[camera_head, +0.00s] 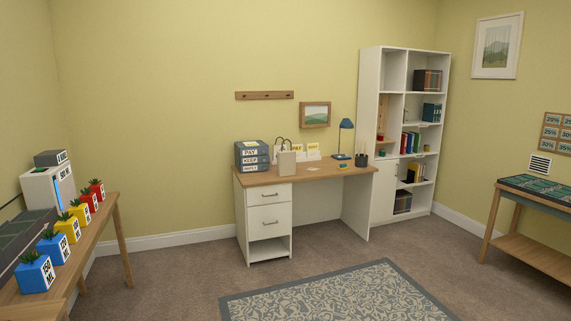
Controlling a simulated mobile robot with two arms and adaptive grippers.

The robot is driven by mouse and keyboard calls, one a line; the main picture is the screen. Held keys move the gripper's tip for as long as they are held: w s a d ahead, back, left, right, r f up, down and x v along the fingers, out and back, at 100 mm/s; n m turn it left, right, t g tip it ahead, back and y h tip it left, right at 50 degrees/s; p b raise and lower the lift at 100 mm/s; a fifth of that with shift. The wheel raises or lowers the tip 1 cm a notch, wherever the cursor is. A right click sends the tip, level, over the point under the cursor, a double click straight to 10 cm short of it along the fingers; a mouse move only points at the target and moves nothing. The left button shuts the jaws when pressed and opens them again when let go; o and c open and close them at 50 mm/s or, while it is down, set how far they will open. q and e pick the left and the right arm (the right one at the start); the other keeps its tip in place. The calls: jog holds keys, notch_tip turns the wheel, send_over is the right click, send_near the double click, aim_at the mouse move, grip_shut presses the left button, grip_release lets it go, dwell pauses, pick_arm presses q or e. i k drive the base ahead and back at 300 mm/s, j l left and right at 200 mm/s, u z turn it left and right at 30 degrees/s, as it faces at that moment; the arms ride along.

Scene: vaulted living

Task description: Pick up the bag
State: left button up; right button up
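A small beige-grey bag (286,163) with thin dark looped handles stands upright on the wooden top of the white desk (318,175). It is near the desk's front edge, left of the middle. Its sides and inside are too small to make out. Neither of my grippers shows in this view, so their state is hidden.
A stack of dark labelled trays (252,156) stands left of the bag. A blue lamp (346,136) and pen cup (361,160) stand to its right. A table with coloured plant pots (69,228) is at left. Carpet and a patterned rug (330,298) lie before the desk.

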aim_at(287, 159)
jog(key=i+j+u, duration=0.2)
jog(key=i, duration=0.55)
jog(key=i+l+u, duration=0.1)
jog(key=i+u, duration=0.15)
jog(key=i, duration=0.5)
jog(key=i+l+u, duration=0.2)
jog(key=i, duration=0.6)
jog(key=i+z, duration=0.1)
jog(key=i, duration=0.4)
jog(key=i+z, duration=0.15)
jog(key=i, duration=0.35)
jog(key=i+j+z, duration=0.1)
jog(key=i, duration=0.4)
jog(key=i+j+z, duration=0.1)
jog(key=i, duration=0.4)
jog(key=i+j+z, duration=0.1)
jog(key=i, duration=0.35)
jog(key=j, duration=0.1)
